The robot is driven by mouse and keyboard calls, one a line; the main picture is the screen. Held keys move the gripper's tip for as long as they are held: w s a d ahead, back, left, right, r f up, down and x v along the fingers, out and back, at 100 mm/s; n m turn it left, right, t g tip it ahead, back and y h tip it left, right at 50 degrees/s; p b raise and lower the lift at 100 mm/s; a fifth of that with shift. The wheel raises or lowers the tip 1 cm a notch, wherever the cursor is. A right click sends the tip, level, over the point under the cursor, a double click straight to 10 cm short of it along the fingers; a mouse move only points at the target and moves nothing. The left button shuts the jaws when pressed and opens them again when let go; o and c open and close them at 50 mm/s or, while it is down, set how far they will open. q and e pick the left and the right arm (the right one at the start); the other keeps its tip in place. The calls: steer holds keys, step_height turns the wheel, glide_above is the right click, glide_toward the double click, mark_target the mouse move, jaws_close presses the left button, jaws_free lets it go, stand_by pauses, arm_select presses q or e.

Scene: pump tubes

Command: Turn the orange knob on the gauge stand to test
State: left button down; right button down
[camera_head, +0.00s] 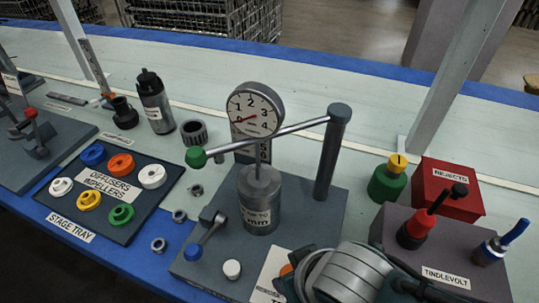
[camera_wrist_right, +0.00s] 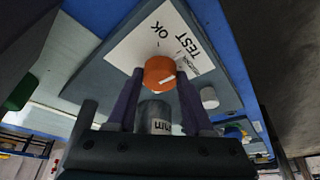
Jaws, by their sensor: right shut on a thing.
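The gauge stand (camera_head: 313,222) is a grey base with a post, a green-tipped lever, a weight cylinder and a round gauge (camera_head: 254,111) with a red needle. The orange knob (camera_wrist_right: 159,74) sits on the stand's white label (camera_wrist_right: 135,42), which reads TEST and OK. A short white mark shows on the knob's face. My right gripper (camera_wrist_right: 160,77) has its two fingers on either side of the knob, shut on it. In the head view only a sliver of the knob (camera_head: 286,269) shows; my right wrist covers the rest. My left gripper is not in view.
The stage tray (camera_head: 107,227) with coloured rings is left. A red rejects box (camera_head: 448,198) and the Tindlevolt box (camera_head: 442,246) crowd the right. Loose nuts lie left of the stand.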

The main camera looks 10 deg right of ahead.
steer(key=shift+c, duration=1.4)
jaws_free()
steer(key=p+v, duration=0.6)
steer(key=v, duration=0.4)
steer(key=shift+w, duration=0.1)
